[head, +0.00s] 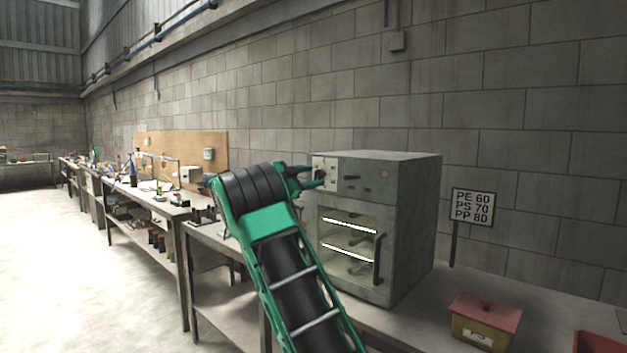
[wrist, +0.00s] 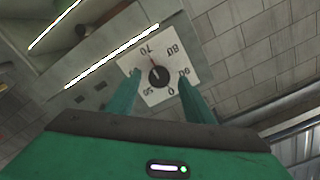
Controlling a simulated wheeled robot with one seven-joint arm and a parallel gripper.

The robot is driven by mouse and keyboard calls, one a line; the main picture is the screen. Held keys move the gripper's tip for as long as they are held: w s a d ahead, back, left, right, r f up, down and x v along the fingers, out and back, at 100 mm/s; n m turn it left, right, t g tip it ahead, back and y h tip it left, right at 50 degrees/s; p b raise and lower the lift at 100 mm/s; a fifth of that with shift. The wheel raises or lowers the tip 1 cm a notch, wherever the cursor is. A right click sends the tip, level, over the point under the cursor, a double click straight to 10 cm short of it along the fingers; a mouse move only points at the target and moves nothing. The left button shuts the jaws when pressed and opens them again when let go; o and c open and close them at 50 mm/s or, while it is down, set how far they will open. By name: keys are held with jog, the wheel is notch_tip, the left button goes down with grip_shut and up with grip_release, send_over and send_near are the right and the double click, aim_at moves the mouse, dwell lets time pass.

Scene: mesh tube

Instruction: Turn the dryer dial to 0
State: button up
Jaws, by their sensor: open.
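The dryer (head: 412,215) is a grey cabinet on the bench with a glass door and lit shelves. Its dial, a black round knob (wrist: 158,76), sits on a white scale plate (wrist: 187,66) in the wrist view. My gripper (wrist: 159,81) is open, with one finger on each side of the knob. Whether the fingers touch it I cannot tell. In the head view my gripper (head: 312,177) is at the dryer's upper left front, and the knob is hidden.
A door handle (head: 377,259) stands out from the dryer front. A sign (head: 472,207) reading PE 60, PS 70, PP 80 stands to its right. A yellow box with a red lid (head: 486,312) is on the bench. More benches (head: 160,205) run along the wall.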

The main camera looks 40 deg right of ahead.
jog(key=shift+w+d, duration=0.1)
jog(key=shift+d, duration=1.1)
jog(key=c, duration=1.1)
jog(key=shift+o, duration=0.3)
jog(key=shift+r, duration=0.1)
jog(key=shift+w, duration=0.1)
